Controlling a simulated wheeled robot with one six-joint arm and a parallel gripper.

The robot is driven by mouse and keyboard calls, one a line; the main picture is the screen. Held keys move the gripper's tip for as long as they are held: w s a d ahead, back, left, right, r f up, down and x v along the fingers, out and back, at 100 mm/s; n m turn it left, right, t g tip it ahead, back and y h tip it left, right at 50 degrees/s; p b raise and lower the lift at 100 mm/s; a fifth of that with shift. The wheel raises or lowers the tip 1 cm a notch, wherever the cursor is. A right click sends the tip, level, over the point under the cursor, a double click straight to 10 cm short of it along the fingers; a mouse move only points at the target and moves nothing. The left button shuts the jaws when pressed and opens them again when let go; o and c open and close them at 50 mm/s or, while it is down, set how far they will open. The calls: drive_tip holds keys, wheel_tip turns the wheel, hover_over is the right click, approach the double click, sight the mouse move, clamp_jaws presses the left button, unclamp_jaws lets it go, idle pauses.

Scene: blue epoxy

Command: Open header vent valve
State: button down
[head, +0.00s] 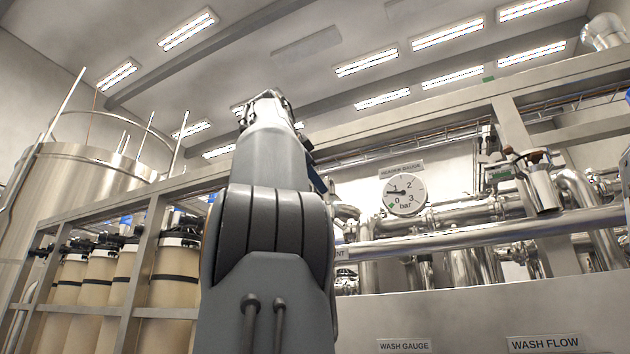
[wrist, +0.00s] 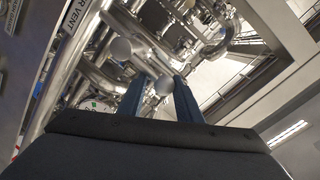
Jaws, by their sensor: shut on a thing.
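My gripper (wrist: 160,92) shows in the wrist view as two blue fingers, shut on a pale round knob that I take for the header vent valve handle (wrist: 163,86). A second round pale end (wrist: 120,48) shows up and left of it, before the pipes. A label ending in "R VENT" (wrist: 74,14) is at the upper left. In the head view my own arm hides the gripper and the valve, and the end of a label reading "NT" (head: 341,254) shows beside the arm. How far the valve is turned cannot be told.
The header gauge (head: 403,193) stands right of my arm, with its needle left of centre. Steel pipes (head: 480,235) and a frame beam (head: 450,105) crowd the space. Wash gauge (head: 404,345) and wash flow (head: 544,342) labels are at the bottom. Beige cylinders (head: 175,275) stand left.

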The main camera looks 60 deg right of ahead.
drive_tip(key=shift+w+d+f, duration=0.1)
drive_tip(key=shift+w+f, duration=0.15)
drive_tip(key=c, duration=1.3)
unclamp_jaws()
drive_tip(key=shift+r, duration=0.1)
drive_tip(key=a+r, duration=0.1)
drive_tip(key=a, duration=0.6)
drive_tip(key=shift+a+r+b, duration=0.25)
drive_tip(key=shift+a+b, duration=0.15)
drive_tip(key=shift+b, duration=0.05)
